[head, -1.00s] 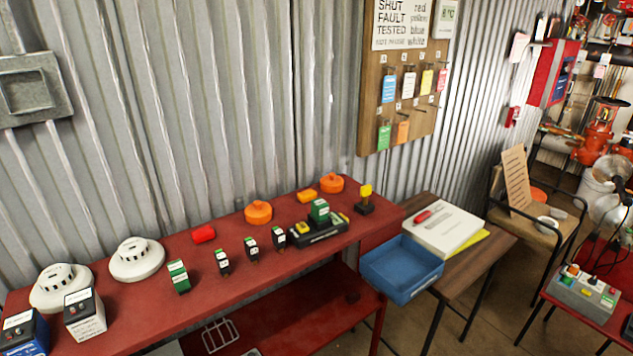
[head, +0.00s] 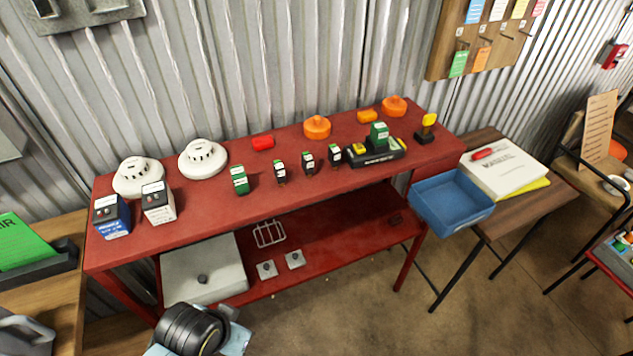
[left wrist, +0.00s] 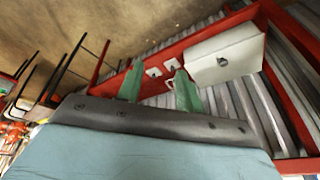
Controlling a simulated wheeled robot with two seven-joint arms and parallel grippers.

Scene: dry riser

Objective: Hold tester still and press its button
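A black device (head: 380,156) that looks like the tester lies on the red bench toward its right end. A green block (head: 379,134) stands on it, and a yellow part (head: 359,148) that may be its button shows at its left. No gripper touches it. My left arm shows at the bottom of the head view, well left of and below the device, with its fingers hidden there. In the left wrist view, my left gripper (left wrist: 160,85) has its two green fingers apart with nothing between them. My right gripper is in neither view.
On the red bench (head: 290,205) stand several small green-and-black blocks, white detectors (head: 203,157), orange domes (head: 317,126) and a yellow-topped piece (head: 427,125). A blue tray (head: 451,203) sits at right. The lower shelf holds a grey box (head: 205,268). The floor in front is clear.

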